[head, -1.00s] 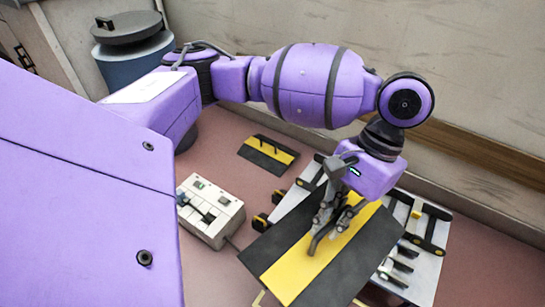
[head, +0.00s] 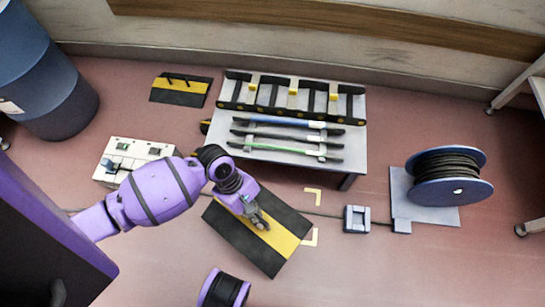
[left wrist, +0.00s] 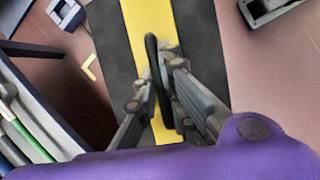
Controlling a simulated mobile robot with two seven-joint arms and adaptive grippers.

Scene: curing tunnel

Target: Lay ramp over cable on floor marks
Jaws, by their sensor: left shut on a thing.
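My left gripper (head: 260,222) is shut on the handle of a black ramp (head: 240,238) with a yellow stripe. In the left wrist view the gripper (left wrist: 160,92) straddles the dark handle, with the ramp (left wrist: 200,40) beyond it. The thin dark cable (head: 325,214) runs along the floor and passes out of sight behind the ramp. Two yellow corner marks show right of the ramp, a far one (head: 314,193) and a near one (head: 311,238) close to its edge. I cannot tell whether the ramp touches the floor. My right gripper is not in view.
A low table (head: 357,150) with racks and rods stands just behind the ramp. A white switch box (head: 122,157) is left. A blue block (head: 357,219) and cable reel (head: 449,180) are right. A second ramp (head: 181,88) lies near the wall. Floor at front right is clear.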

